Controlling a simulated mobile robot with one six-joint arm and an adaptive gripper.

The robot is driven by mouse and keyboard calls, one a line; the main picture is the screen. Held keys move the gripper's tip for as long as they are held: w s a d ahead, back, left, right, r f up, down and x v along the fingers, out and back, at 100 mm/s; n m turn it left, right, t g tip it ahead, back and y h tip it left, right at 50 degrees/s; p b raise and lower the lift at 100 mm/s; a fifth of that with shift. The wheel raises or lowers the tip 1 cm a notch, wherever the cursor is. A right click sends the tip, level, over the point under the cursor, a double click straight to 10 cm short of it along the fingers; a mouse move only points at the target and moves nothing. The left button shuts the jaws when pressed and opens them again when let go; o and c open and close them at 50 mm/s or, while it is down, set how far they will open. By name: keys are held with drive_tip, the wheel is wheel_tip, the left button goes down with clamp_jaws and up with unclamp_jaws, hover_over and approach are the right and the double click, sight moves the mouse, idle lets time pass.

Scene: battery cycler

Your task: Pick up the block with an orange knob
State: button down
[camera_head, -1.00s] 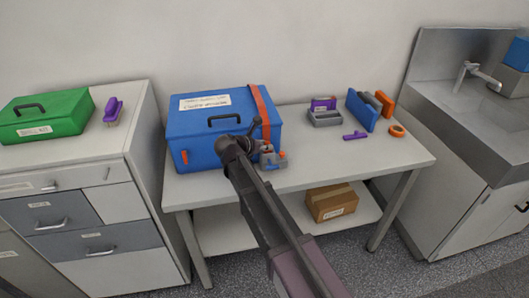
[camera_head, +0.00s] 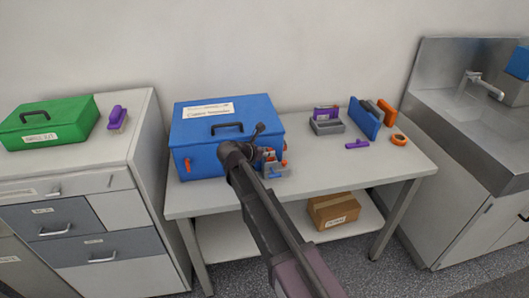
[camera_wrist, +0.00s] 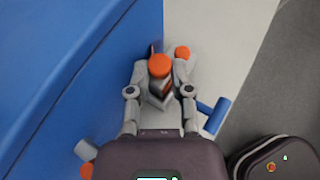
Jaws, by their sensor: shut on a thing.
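In the wrist view, a grey block with a round orange knob (camera_wrist: 159,66) on top sits between the two fingers of my gripper (camera_wrist: 160,88). The fingers are shut on it, one on each side. In the head view my gripper (camera_head: 268,157) is low at the right front corner of the blue box, over the white table. There the held block is small and mostly hidden by my gripper and arm. I cannot tell whether it touches the table.
The blue box (camera_head: 205,135) with a black handle stands close to my gripper's left. A second orange piece (camera_wrist: 182,52) and a blue piece (camera_wrist: 215,115) are near the fingers. The table (camera_head: 350,172) is clear to the right, before a purple piece (camera_head: 357,144) and an orange ring (camera_head: 398,140).

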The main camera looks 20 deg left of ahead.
wheel_tip(320, 180, up, 17)
drive_tip(key=p, duration=1.6)
drive_tip(key=shift+p, duration=0.4)
drive_tip(key=shift+r, duration=0.1)
